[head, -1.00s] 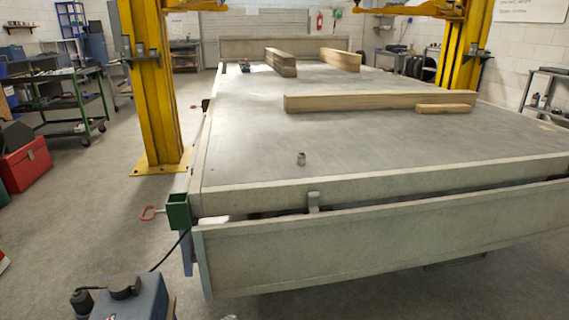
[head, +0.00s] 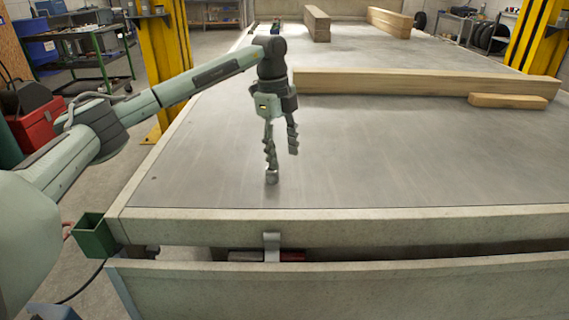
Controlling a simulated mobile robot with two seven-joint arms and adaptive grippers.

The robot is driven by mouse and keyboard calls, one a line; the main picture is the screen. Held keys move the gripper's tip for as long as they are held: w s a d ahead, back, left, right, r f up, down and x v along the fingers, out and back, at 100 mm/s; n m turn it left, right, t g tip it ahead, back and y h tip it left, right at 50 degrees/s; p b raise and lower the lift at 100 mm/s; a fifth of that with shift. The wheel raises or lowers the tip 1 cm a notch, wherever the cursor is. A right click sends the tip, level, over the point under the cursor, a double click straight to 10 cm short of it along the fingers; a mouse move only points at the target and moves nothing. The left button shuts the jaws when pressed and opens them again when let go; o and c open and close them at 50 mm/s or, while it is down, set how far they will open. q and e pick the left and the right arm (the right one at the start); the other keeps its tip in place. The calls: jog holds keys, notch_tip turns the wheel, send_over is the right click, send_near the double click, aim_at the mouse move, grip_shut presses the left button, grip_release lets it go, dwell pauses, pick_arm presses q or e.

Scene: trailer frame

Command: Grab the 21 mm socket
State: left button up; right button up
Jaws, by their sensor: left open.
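The socket (head: 271,177) is a small grey metal cylinder standing upright on the trailer bed (head: 200,170), a little behind its front edge. My left gripper (head: 282,160) points down over the bed with its fingers apart. One fingertip is just above or at the socket's top in the picture; I cannot tell whether they touch. The other finger is to the right and higher in the picture, with nothing seen between the two. The socket's size marking is too small to read. My right gripper is not in view.
A long timber beam (head: 400,84) and a short wood block (head: 507,101) lie behind the gripper on the right. Two more beams lie at the back. Yellow lift posts (head: 165,65) stand beside the trailer. The bed around the socket is clear.

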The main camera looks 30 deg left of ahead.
aim_at(272, 175)
pick_arm(q)
jog(key=a, duration=0.2)
jog(key=a+r+n+y, duration=0.1)
jog(key=shift+s+a+g, duration=0.2)
jog(key=shift+a+g, duration=0.1)
jog(key=shift+a, duration=0.1)
jog(key=f, duration=0.7)
jog(key=shift+d, duration=0.35)
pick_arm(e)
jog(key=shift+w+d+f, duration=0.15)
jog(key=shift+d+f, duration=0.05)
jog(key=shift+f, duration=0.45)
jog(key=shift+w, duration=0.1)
pick_arm(q)
grip_shut()
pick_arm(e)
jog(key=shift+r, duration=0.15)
